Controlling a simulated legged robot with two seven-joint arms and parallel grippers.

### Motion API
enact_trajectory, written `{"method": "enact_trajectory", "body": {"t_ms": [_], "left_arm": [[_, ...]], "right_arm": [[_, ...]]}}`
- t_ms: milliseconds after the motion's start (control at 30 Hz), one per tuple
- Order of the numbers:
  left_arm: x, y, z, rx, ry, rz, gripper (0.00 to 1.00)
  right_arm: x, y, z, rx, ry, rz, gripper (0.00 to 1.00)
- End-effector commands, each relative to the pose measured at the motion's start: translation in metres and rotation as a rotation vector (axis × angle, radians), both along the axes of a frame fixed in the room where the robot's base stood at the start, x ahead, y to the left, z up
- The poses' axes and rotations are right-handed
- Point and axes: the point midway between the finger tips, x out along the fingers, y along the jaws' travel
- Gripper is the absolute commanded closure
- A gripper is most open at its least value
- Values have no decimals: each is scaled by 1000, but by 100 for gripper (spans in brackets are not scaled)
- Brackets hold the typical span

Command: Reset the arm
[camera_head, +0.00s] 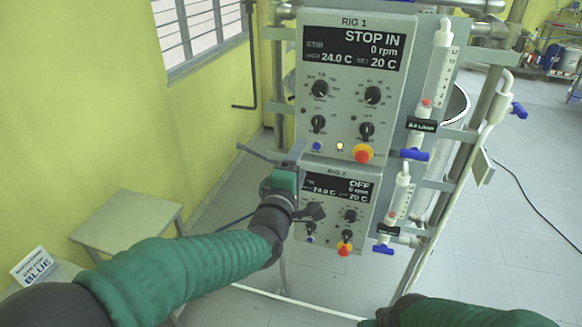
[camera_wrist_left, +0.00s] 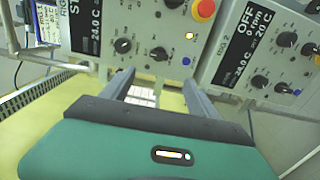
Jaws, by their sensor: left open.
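My left arm comes in from the left in the head view. My left gripper (camera_head: 272,153) is in front of the rig, by the left edge where the upper and lower panels meet. It is open, with nothing seen between the fingers. In the left wrist view the two fingers of this gripper (camera_wrist_left: 160,85) stand apart, pointing toward the panels. The RIG 1 panel (camera_head: 345,105) reads STOP IN, 0 rpm. The lower panel (camera_head: 362,212) reads OFF and is partly covered by my left gripper and wrist. Part of my right arm shows at the bottom right; its gripper is not seen.
Metal frame tubes (camera_head: 484,100) surround the panels. Red emergency knobs (camera_head: 363,154) and blue-handled valves (camera_head: 414,155) stick out. A cable (camera_head: 530,215) lies on open floor at the right.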

Motion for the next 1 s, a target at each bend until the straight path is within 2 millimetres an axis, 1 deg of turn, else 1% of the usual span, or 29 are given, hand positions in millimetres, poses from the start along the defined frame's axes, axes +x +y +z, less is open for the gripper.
{"method": "enact_trajectory", "body": {"t_ms": [200, 267, 333, 367, 433, 467, 500, 567, 600, 667, 700, 767, 800, 900, 1000], "left_arm": [[0, 5, 0, -2, 2, 1, 31], [-1, 8, -6, 28, 12, 2, 31], [-7, 19, -27, 135, 49, -1, 31], [-11, 28, -41, 206, 75, -4, 31], [-26, 54, -83, 419, 157, -26, 31], [-36, 68, -103, 522, 201, -44, 31], [-52, 87, -131, 657, 265, -77, 31], [-80, 116, -169, 846, 359, -145, 31], [-102, 136, -192, 958, 423, -201, 31], [-138, 163, -223, 1107, 515, -302, 31], [-163, 179, -240, 1189, 574, -377, 31], [-201, 200, -261, 1286, 648, -495, 31], [-223, 211, -272, 1334, 686, -570, 31], [-265, 227, -287, 1403, 749, -716, 31], [-285, 234, -293, 1426, 774, -789, 31]], "right_arm": [[0, 0, 0, 0, 0, -1, 64], [0, 0, 0, 0, 0, -1, 64], [0, 0, -2, 0, 0, 0, 64], [0, 0, -3, 0, 0, 0, 64], [0, 0, -6, 0, 0, 0, 64], [0, 0, -7, 0, 0, 0, 64], [0, 0, -9, 0, 0, 0, 64], [0, 0, -11, 0, 0, 0, 64], [0, 0, -12, 0, 0, 0, 64], [0, 0, -14, 0, 0, 0, 64], [0, 0, -15, 0, 0, 0, 64], [0, 0, -17, 0, 0, 0, 64], [0, 0, -18, 0, 0, 0, 64], [0, 0, -19, 0, 0, 0, 64], [0, 0, -19, 0, 0, 0, 64]]}}
